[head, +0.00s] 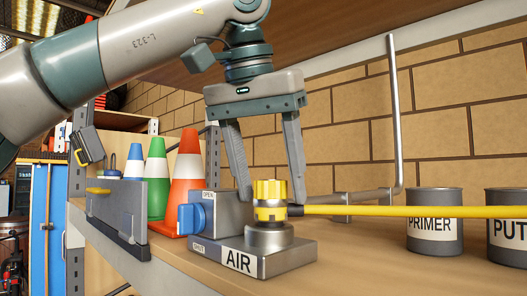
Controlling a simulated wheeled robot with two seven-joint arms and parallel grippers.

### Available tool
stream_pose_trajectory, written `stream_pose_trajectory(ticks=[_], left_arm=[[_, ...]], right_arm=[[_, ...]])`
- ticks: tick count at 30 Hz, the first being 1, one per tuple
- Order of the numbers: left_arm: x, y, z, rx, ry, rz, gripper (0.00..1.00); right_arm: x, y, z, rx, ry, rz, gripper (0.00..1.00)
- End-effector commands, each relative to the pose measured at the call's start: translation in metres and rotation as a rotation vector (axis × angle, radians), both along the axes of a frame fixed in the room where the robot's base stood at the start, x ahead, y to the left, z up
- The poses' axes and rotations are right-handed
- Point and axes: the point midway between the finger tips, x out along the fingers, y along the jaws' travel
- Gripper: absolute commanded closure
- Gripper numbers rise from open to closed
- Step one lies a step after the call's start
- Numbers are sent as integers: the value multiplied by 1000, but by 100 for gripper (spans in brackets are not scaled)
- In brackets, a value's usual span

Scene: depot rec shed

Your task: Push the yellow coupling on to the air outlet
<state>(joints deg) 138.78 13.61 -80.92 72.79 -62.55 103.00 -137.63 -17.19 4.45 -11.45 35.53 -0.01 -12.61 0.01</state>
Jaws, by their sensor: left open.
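The yellow coupling (270,190) is upright at the top of the round metal stub of the air outlet (287,262), a grey block marked AIR. A yellow hose (400,211) runs from the coupling's right side. I cannot tell how far down the coupling sits on the stub. My left gripper (271,197) comes from above and is open. Its fingers point down, one on each side of the coupling in the picture, with gaps visible at both sides. The depth between fingers and coupling is hard to judge. My right gripper is not in view.
A blue lever (197,215) is on the outlet block between OPEN and SHUT labels. Orange, green and blue cones (187,172) and a grey case (118,208) stand left. PRIMER (435,235) and PUT-marked (508,240) tins stand right. A bent metal rod (396,120) rises behind. A shelf (350,30) overhangs.

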Motion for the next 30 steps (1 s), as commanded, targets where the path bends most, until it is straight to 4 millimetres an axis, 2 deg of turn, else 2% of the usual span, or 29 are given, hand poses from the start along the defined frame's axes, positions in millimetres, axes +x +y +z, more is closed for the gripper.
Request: stream_pose_trajectory(ticks=[8, 14, 24, 27, 30], left_arm=[[-2, 1, 5, -1, -1, 1, 43], [-9, 4, 24, -3, -1, 0, 43], [-31, 14, 83, -3, -1, 1, 43], [-38, 19, 106, -1, -3, 4, 43], [-44, 22, 119, 0, -2, 5, 43]], right_arm=[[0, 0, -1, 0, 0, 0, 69], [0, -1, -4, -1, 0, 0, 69], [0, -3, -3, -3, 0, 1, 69], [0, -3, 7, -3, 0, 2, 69], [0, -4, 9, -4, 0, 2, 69]])
